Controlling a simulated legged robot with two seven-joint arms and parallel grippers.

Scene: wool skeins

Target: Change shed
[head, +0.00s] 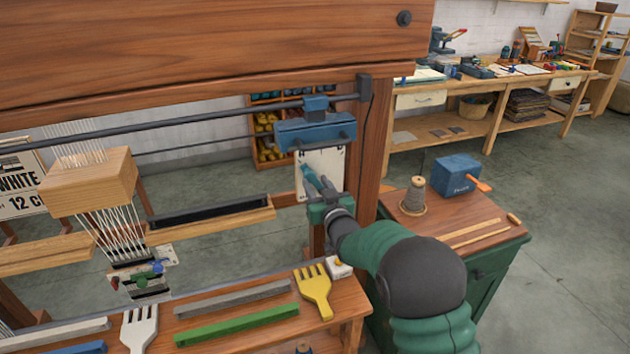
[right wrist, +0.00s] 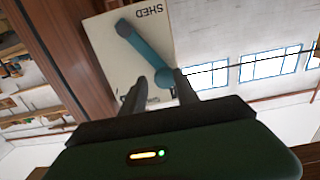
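The shed lever (head: 312,174) is a teal bar on a white plate (head: 327,163) fixed to the loom's right post. In the right wrist view the plate (right wrist: 100,50) reads SHED upside down, and the lever (right wrist: 140,46) slants across it from a dark end to a rounded teal end. My right gripper (head: 326,196) is at the lever; in the wrist view its two dark fingers (right wrist: 164,84) stand on either side of the rounded end and appear to close on it. Finger contact is partly hidden. My left gripper is not in view.
A bench below the loom holds a white fork (head: 139,327), a yellow fork (head: 315,288) and a green bar (head: 237,324). A green cabinet (head: 485,252) at the right carries a thread cone (head: 414,194) and a blue box (head: 457,175). A wooden heddle block (head: 88,181) hangs left.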

